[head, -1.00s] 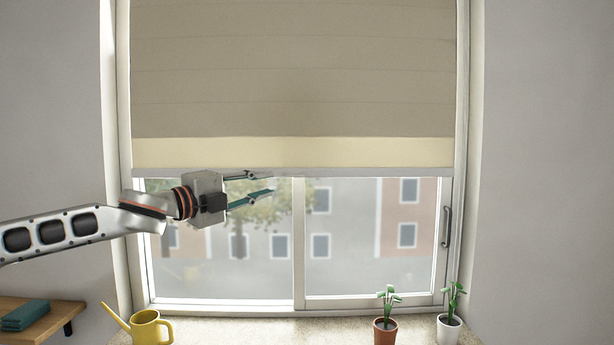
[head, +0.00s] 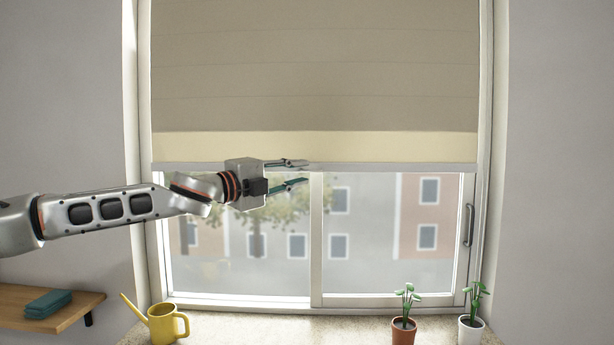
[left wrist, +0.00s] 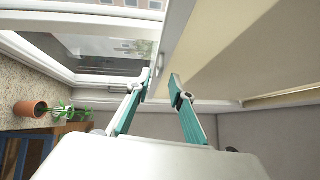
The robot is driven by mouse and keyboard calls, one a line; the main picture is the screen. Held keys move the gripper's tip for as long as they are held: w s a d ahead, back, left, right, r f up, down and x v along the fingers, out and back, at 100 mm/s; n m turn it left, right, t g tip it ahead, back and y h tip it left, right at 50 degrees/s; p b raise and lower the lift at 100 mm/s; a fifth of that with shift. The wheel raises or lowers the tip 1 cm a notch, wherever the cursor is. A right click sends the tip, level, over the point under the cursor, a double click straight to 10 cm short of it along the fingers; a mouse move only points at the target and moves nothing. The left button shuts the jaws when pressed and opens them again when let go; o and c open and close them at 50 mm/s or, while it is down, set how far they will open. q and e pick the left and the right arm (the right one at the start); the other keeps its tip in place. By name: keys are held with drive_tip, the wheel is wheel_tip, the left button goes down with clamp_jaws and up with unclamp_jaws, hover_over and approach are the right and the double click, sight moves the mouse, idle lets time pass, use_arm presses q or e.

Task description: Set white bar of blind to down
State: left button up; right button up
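The beige blind hangs over the upper part of the window, with its white bar (head: 400,167) running level along its lower edge, about halfway down the window. My left gripper (head: 306,171) is at the bar's height, left of the middle of the window. Its fingers are apart, one at about the bar's level and one just below. In the left wrist view the left gripper (left wrist: 160,74) shows two teal fingers with a gap between the tips. The bar (left wrist: 176,40) appears beyond that gap; I cannot tell whether they touch. My right gripper is not in view.
A yellow watering can (head: 163,325) stands on the sill at left. Two potted plants, one in a terracotta pot (head: 403,332) and one in a white pot (head: 470,331), stand at right. A wooden shelf (head: 85,306) with a teal cloth (head: 48,303) is at lower left.

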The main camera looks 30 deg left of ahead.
sight(309, 171)
use_arm(q)
drive_tip(key=shift+b+x, duration=0.35)
drive_tip(key=shift+x, duration=1.25)
clamp_jaws()
